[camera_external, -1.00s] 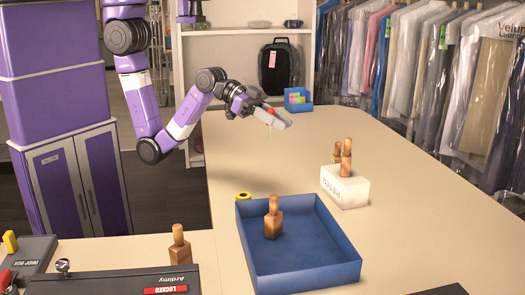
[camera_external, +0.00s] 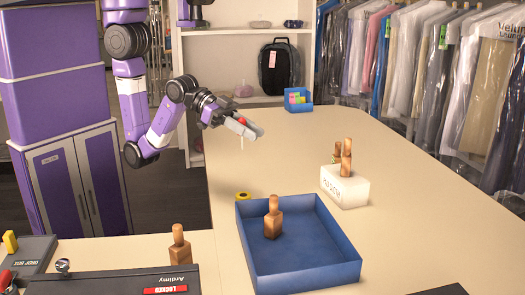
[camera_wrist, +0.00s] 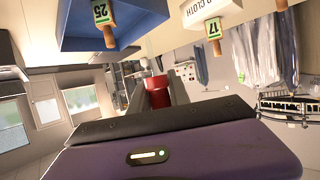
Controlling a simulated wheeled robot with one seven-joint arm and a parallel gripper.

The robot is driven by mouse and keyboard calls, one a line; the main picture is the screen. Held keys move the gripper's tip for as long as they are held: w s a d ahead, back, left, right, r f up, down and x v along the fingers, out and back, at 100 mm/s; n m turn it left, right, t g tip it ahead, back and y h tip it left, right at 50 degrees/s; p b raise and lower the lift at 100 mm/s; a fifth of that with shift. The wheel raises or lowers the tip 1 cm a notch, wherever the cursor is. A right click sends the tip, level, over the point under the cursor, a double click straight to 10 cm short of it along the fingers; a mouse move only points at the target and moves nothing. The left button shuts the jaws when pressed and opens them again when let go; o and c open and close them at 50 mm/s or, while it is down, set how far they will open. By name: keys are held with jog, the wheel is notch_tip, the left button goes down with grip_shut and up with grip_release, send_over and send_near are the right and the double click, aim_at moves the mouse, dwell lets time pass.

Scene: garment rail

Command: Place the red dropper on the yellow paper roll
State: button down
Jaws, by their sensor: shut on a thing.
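My gripper (camera_external: 247,129) is shut on the red dropper (camera_external: 242,121) and holds it in the air above the far left part of the table. In the wrist view the dropper's red part (camera_wrist: 157,88) shows between the two grey fingers; the rest of it is hidden there. The yellow paper roll (camera_external: 243,196) is a small ring with a dark centre. It sits on the table beside the back left corner of the blue tray, below and apart from my gripper in the external view. I cannot make out the roll in the wrist view.
The blue tray (camera_external: 330,258) holds a wooden bottle-shaped piece (camera_external: 273,218). A white block (camera_external: 344,188) with wooden pieces stands to its right. A small blue bin (camera_external: 298,104) stands at the far end. Another wooden piece (camera_external: 180,246) stands front left. The table's middle is clear.

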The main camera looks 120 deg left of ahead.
notch_tip(320, 180, down, 14)
jog(key=shift+r+b, duration=0.1)
jog(key=shift+b, duration=0.25)
jog(key=c, duration=1.2)
grip_release()
jog(key=shift+c, duration=0.2)
